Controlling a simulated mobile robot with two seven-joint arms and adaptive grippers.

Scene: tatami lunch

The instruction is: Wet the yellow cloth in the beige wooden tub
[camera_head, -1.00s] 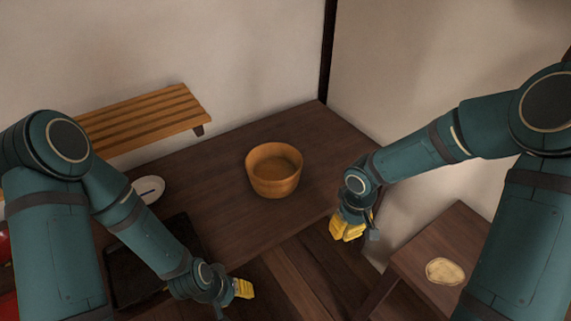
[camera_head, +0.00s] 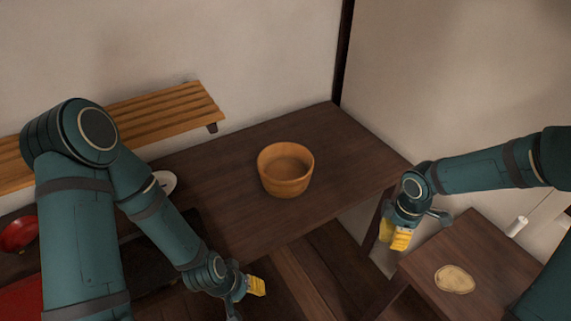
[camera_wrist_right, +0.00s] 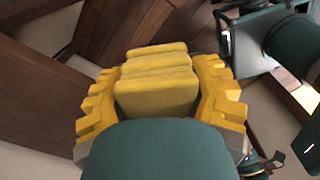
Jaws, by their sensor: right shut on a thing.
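The beige wooden tub (camera_head: 285,180) stands upright on the dark wooden table, and the part of its inside that I see looks plain. The yellow cloth (camera_wrist_right: 157,85) is a folded, ridged bundle between the yellow fingers of my right gripper (camera_head: 401,237), seen in the right wrist view. The right gripper is shut on it, to the right of the tub and clear of it, beyond the table's right end. My left gripper (camera_head: 250,287) is low in the head view, in front of the table; its yellow fingertips are small and their gap is unclear.
A small dark side table (camera_head: 478,252) with a flat pale round thing (camera_head: 454,279) stands at the lower right. A slatted wooden shelf (camera_head: 165,116) is on the back wall. A red bowl (camera_head: 18,234) is at the far left. The dark table (camera_head: 345,150) is bare around the tub.

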